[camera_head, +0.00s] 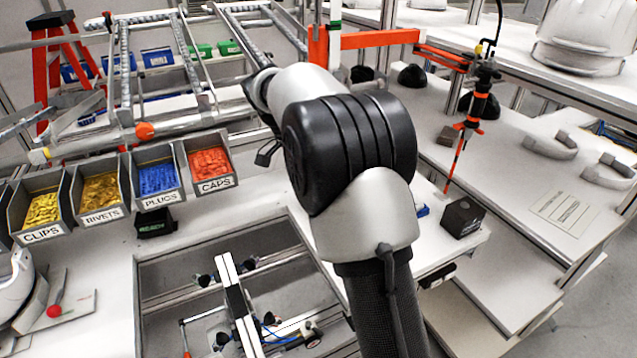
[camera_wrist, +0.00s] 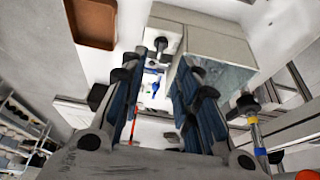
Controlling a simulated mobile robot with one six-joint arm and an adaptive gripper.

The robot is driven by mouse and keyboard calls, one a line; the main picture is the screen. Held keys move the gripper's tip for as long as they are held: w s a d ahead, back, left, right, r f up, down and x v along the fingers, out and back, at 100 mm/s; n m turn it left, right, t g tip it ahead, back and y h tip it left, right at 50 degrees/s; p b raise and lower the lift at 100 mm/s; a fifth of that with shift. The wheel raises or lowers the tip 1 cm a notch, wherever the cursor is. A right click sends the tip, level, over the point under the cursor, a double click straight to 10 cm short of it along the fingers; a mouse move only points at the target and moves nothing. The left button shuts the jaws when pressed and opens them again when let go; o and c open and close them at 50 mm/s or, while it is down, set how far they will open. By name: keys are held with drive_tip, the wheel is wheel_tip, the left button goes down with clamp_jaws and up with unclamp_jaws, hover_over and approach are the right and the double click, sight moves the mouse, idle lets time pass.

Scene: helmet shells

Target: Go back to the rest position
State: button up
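My gripper (camera_wrist: 156,85) shows in the wrist view with its two blue-padded fingers spread apart. It is open, and nothing is held between the fingers. Beyond the gap, a pale surface with a small blue thing (camera_wrist: 155,88) is visible, too small to make out. In the head view my arm stands raised across the middle of the picture, and my gripper is hidden there.
Labelled bins of clips (camera_head: 42,210), rivets (camera_head: 101,192), plugs (camera_head: 158,180) and caps (camera_head: 209,163) line the left bench. A recessed fixture (camera_head: 238,300) lies below. A black box (camera_head: 462,217) stands right of my arm. White helmet shells (camera_head: 583,35) sit at upper right.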

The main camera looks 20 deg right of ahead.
idle(0.4)
drive_tip(key=s+a+r+n+t+y, duration=0.1)
drive_tip(key=s+a+r+n, duration=0.25)
drive_tip(key=s, duration=0.45)
drive_tip(key=s+a+r+n+t+y, duration=0.1)
drive_tip(key=s+a+r+n, duration=0.2)
drive_tip(key=s+r+n, duration=0.35)
drive_tip(key=s+a+f+n+t+y, duration=0.1)
drive_tip(key=s+a+f+n, duration=0.1)
drive_tip(key=s, duration=0.4)
drive_tip(key=s+a+f+n, duration=0.2)
drive_tip(key=s+n, duration=0.1)
drive_tip(key=s, duration=0.4)
drive_tip(key=s+a+f+n+t+y, duration=0.1)
drive_tip(key=s+a+f+n, duration=0.1)
drive_tip(key=s, duration=0.5)
drive_tip(key=shift+f+n+t+y, duration=0.3)
drive_tip(key=shift+f+n, duration=0.1)
drive_tip(key=shift+o, duration=0.5)
